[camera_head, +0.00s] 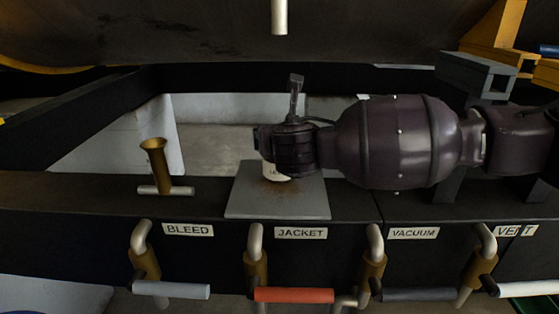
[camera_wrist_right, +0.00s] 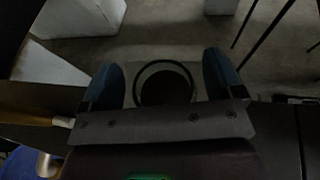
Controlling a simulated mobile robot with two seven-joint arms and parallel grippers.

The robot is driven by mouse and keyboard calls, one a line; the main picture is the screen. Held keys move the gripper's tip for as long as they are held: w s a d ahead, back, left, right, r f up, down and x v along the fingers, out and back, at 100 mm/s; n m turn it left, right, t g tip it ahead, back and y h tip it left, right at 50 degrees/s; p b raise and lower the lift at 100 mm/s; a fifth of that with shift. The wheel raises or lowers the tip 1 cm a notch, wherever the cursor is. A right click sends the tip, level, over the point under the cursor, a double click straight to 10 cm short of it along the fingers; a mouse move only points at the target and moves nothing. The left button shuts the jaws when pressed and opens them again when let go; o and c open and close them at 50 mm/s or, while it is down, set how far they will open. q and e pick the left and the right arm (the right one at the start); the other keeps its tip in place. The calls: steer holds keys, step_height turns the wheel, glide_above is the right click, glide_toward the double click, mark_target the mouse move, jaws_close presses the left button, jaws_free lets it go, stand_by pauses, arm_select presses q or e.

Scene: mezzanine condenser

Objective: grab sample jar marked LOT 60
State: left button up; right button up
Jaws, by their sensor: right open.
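A pale jar (camera_head: 275,172) stands on a grey plate (camera_head: 276,208) above the JACKET label. In the head view my right gripper covers most of it; only a low part with a scrap of label shows, too little to read. In the right wrist view the jar's round rim and dark top (camera_wrist_right: 165,87) lie between the two blue-tipped fingers. My right gripper (camera_head: 277,154) is open around the jar, with a finger on either side; it also shows in the right wrist view (camera_wrist_right: 163,82). I cannot tell whether either finger touches the jar. My left gripper is out of view.
A brass funnel-like fitting (camera_head: 155,165) stands left of the plate on the dark beam. Valves with coloured handles, such as the red one (camera_head: 293,295), hang along the front below. A thin pale pipe (camera_head: 280,16) comes down from the large dark vessel (camera_head: 180,35) overhead.

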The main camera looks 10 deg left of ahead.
steer(key=c, duration=1.4)
